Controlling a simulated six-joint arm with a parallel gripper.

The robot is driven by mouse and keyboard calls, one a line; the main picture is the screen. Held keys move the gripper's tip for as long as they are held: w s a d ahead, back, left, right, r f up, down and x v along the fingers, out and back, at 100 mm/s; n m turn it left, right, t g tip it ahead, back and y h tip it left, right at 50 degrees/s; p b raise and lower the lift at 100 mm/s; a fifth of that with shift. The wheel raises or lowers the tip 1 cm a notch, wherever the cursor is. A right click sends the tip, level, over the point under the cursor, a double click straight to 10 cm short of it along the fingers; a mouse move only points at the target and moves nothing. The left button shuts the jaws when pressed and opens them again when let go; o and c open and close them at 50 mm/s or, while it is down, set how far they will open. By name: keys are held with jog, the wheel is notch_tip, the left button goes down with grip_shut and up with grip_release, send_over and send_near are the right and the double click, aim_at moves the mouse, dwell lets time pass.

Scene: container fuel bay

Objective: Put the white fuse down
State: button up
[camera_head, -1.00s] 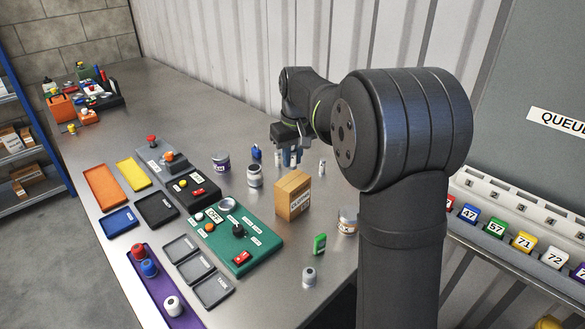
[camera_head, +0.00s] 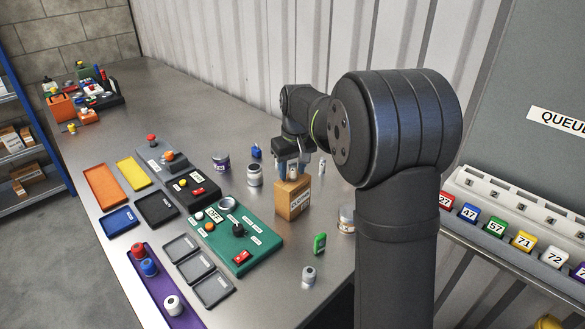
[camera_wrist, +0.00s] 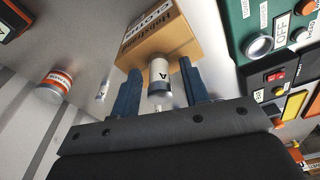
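The white fuse (camera_wrist: 159,76), a small white cylinder with grey ends and a black letter A, is between the two blue fingers of my gripper (camera_wrist: 160,72) in the wrist view. A narrow gap shows on each side of it, so my gripper looks open around it. In the head view, my gripper (camera_head: 293,174) is right over the cardboard box (camera_head: 291,203), with the white fuse (camera_head: 298,187) low between its fingers at the box top. The box also shows beyond the fuse in the wrist view (camera_wrist: 185,38). I cannot tell whether the fuse touches the box.
Another small white cylinder (camera_head: 322,167) stands right of the box. The green control panel (camera_head: 262,242) lies left of the box.

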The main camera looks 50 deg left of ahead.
aim_at(292, 161)
jog(key=shift+r, duration=0.1)
notch_tip(292, 161, up, 12)
jog(key=d, duration=0.1)
jog(key=shift+s+d, duration=0.2)
dwell(0.3)
jog(key=f, duration=0.4)
jog(key=a+f, duration=0.1)
jog(key=f, duration=0.7)
jog(key=shift+w+a+f, duration=0.15)
jog(key=shift+a, duration=0.05)
notch_tip(292, 161, up, 3)
jog(key=shift+f, duration=0.2)
jog(key=shift+r, duration=0.85)
